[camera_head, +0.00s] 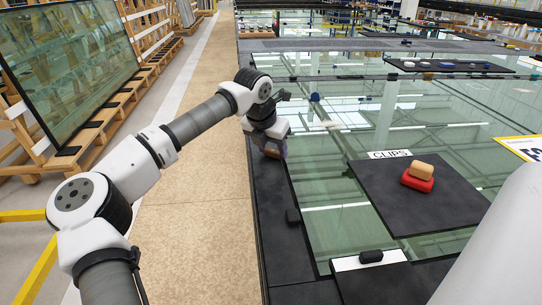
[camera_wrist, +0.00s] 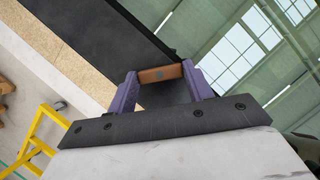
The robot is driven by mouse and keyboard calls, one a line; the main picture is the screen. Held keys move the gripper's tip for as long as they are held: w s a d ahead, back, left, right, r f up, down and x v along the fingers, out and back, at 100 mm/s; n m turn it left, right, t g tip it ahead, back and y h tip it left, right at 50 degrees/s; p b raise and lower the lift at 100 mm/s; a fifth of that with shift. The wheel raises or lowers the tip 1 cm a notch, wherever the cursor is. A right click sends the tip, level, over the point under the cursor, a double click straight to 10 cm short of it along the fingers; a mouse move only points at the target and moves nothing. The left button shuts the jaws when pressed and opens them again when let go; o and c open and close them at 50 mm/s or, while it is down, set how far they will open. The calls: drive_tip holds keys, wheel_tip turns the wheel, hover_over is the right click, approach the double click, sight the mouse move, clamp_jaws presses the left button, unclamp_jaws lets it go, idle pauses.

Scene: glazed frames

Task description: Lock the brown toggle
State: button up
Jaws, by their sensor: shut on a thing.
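The brown toggle (camera_wrist: 160,73) is a small bar that lies across between the two purple fingers of my gripper (camera_wrist: 160,80) in the wrist view. My gripper is shut on it, with one finger at each end. In the head view my gripper (camera_head: 272,150) is low over the dark left border of the glazed frame (camera_head: 330,205). The toggle is mostly hidden behind my wrist and fingers there, so its turn against the border cannot be told from that view.
A tan walkway (camera_head: 200,190) is clear on the left.

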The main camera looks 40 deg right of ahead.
drive_tip(key=n+b, duration=0.1)
drive_tip(key=n, duration=0.1)
drive_tip(key=n+t+y+b, duration=0.1)
drive_tip(key=n+b, duration=0.1)
drive_tip(key=shift+s+d+f, duration=0.1)
drive_tip(key=shift+s+f, duration=0.05)
drive_tip(key=shift+n+t+y+b, duration=0.5)
drive_tip(key=shift+n+b, duration=0.65)
drive_tip(key=shift+n, duration=0.55)
drive_tip(key=o, duration=1)
drive_tip(key=v, duration=1.4)
drive_tip(key=shift+s+b, duration=0.1)
drive_tip(key=shift+b, duration=0.25)
